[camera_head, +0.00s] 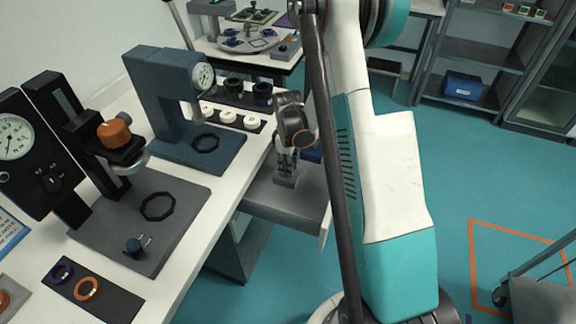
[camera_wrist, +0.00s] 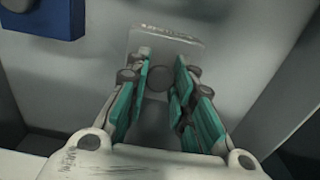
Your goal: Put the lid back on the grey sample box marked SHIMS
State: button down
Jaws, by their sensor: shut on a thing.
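My gripper (camera_head: 287,163) points down into an open grey drawer (camera_head: 270,207) below the bench edge. In the wrist view my gripper (camera_wrist: 164,72) has its teal finger pads on either side of a dark round knob (camera_wrist: 158,78), shut on it. The knob belongs to a grey rectangular piece, which I take for the lid (camera_wrist: 140,38); blurred dark marking shows along its far edge. A small grey block shape (camera_head: 286,181) shows under the fingers in the head view. I cannot tell the lid from the box there, or whether they touch.
A blue box (camera_wrist: 45,17) sits in the drawer at the upper left of the wrist view. The drawer walls are close on both sides. The bench (camera_head: 205,243) to the left carries a dark blue gauge stand (camera_head: 170,95) and a black one (camera_head: 75,135).

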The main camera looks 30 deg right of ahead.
dwell(0.3)
jog(key=c, duration=1.3)
grip_release()
jog(key=o, duration=0.5)
jog(key=shift+r+p, duration=2)
jog(key=shift+r, duration=1.5)
